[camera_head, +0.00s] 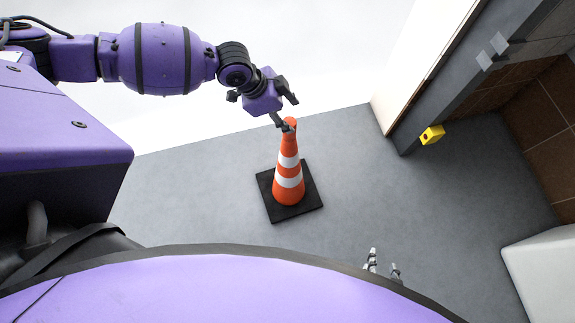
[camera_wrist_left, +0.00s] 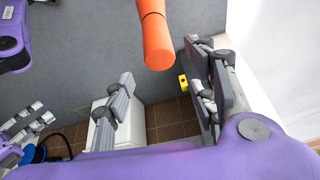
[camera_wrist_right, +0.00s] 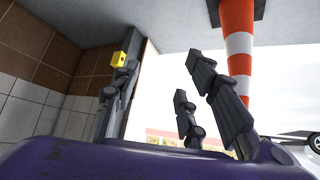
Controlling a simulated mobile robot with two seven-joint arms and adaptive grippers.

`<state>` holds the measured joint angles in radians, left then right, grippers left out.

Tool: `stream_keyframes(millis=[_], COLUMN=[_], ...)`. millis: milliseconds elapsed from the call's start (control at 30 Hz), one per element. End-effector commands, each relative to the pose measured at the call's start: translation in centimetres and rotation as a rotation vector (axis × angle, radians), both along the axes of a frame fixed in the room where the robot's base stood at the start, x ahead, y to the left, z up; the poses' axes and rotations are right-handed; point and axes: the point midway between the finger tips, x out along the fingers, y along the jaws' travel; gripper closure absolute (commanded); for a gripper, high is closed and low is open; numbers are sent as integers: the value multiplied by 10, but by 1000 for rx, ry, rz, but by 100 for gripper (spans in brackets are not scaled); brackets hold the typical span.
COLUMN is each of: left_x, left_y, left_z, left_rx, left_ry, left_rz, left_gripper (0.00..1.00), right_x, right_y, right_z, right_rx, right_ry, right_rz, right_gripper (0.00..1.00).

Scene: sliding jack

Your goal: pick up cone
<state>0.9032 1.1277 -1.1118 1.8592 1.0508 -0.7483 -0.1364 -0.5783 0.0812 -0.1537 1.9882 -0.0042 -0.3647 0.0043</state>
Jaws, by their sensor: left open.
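The orange cone (camera_head: 289,192) with white bands stands upright on its black square base (camera_head: 310,200) on the grey floor. My left gripper (camera_head: 289,114) is at the cone's tip in the head view, with its fingers apart. In the left wrist view the orange tip (camera_wrist_left: 156,40) shows between the open fingers (camera_wrist_left: 158,66); I cannot tell whether they touch it. My right gripper (camera_head: 383,262) is low in the head view, open and away from the cone. In the right wrist view the cone (camera_wrist_right: 238,45) appears upside down beyond the right finger.
A dark door frame (camera_head: 408,135) with a small yellow block (camera_head: 432,135) stands right of the cone. A white box-like object (camera_head: 545,265) is at the far right, near brown tiles (camera_head: 535,140). The grey floor (camera_head: 400,200) between is clear.

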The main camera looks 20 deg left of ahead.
Motion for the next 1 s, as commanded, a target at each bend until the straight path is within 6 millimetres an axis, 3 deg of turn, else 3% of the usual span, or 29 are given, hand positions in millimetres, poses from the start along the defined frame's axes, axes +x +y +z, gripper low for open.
stream_keyframes(millis=[133, 633, 933, 1000], left_x=[-4, 7, 9, 9], left_y=[11, -9, -12, -11], left_z=[-7, -67, -73, -73], left_rx=[26, 24, 24, 24], left_ry=[44, 43, 40, 40], left_rz=[7, 7, 7, 7], left_gripper=[48, 48, 48, 55], right_x=[5, 11, 4, 1], right_y=[0, 4, 4, 3], right_z=[4, 3, -1, -1], right_rx=[-1, 6, 6, 5], right_ry=[-12, -20, -5, -1], right_rz=[2, 2, 0, -1], right_gripper=[60, 60, 60, 60])
